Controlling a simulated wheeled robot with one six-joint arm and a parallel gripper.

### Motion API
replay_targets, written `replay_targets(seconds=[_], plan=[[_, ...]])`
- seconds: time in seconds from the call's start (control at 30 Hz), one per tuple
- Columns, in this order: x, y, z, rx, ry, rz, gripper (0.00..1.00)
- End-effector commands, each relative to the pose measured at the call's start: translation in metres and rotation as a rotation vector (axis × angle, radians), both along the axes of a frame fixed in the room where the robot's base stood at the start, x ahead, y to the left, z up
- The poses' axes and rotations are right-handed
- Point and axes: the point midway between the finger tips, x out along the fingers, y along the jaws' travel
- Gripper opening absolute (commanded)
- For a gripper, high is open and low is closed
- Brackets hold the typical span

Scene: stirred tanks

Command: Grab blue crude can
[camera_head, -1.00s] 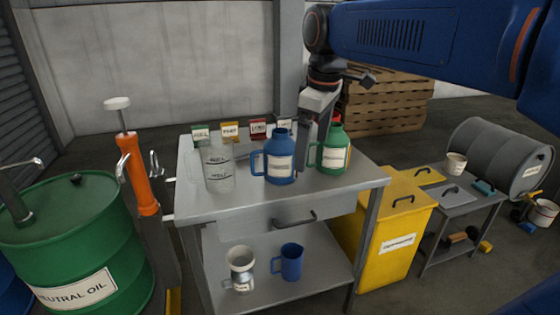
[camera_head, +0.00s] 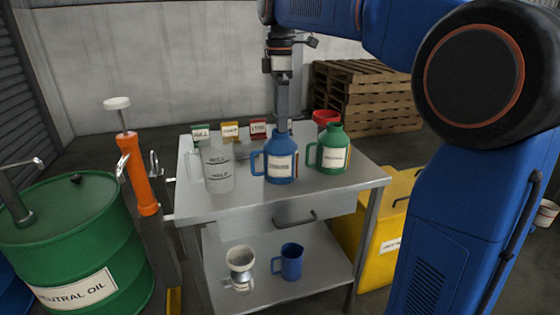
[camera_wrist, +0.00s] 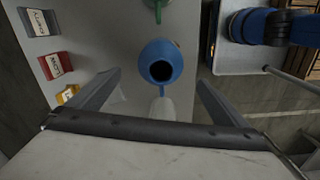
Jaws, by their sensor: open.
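The blue can (camera_head: 281,160) with a white label and a side handle stands upright on the grey workbench top (camera_head: 225,205). In the wrist view the blue can (camera_wrist: 160,62) is seen from above, its dark round mouth open and its handle pointing toward me. My gripper (camera_wrist: 158,85) is open, its two fingers apart on either side of the handle's side of the can. In the head view my gripper (camera_head: 281,112) hangs down just above and behind the can's neck, which partly hides its tips. Contact cannot be told.
A green can (camera_head: 331,152) stands close right of the blue one, a clear measuring jug (camera_head: 217,170) close left. Several small labelled boxes (camera_head: 230,132) line the back. A funnel (camera_head: 240,262) and blue mug (camera_head: 290,263) sit on the lower shelf.

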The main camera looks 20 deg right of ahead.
Motion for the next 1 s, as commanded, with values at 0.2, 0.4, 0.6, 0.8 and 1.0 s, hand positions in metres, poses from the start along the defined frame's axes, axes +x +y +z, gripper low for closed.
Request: replay_targets(seconds=[0.2,0.4,0.6,0.8,1.0], plan=[[-0.001,0.000,-0.040,0.000,0.003,-0.001,0.98],[-0.001,0.000,-0.072,0.000,0.001,-0.001,0.98],[0.000,0.000,-0.086,0.000,-0.001,-0.001,0.98],[-0.001,0.001,-0.104,0.000,0.001,-0.001,0.98],[-0.001,0.001,-0.130,-0.001,0.002,-0.001,0.98]])
